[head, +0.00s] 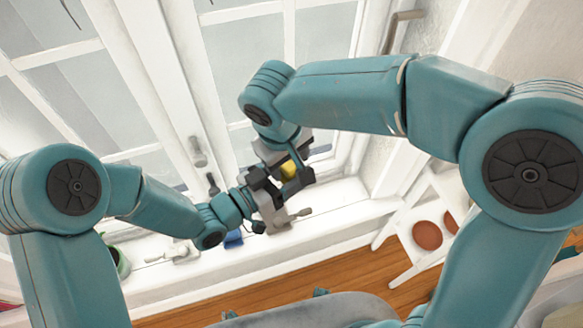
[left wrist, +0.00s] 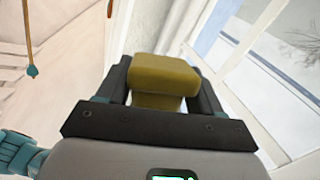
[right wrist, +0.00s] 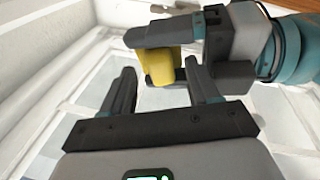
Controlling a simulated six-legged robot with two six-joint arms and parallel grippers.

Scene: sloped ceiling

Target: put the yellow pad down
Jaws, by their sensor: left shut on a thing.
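The yellow pad (head: 288,169) is held up in front of the window, above the white sill. My left gripper (head: 285,181) is shut on it. In the left wrist view the pad (left wrist: 165,75) sits between my left fingers (left wrist: 163,88). My right gripper (right wrist: 160,85) is open. In the right wrist view the yellow pad (right wrist: 158,66) shows at and beyond the gap between my right fingertips, with my left gripper's dark fingers on it. I cannot tell whether my right fingers touch the pad. In the head view the two grippers overlap and partly hide it.
The white window sill (head: 340,212) runs below the grippers. A small blue thing (head: 233,239) and a green pot (head: 119,262) are on it, farther left. A white shelf unit (head: 399,222) with round brown things (head: 428,236) stands at right. Window panes and frames are close behind.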

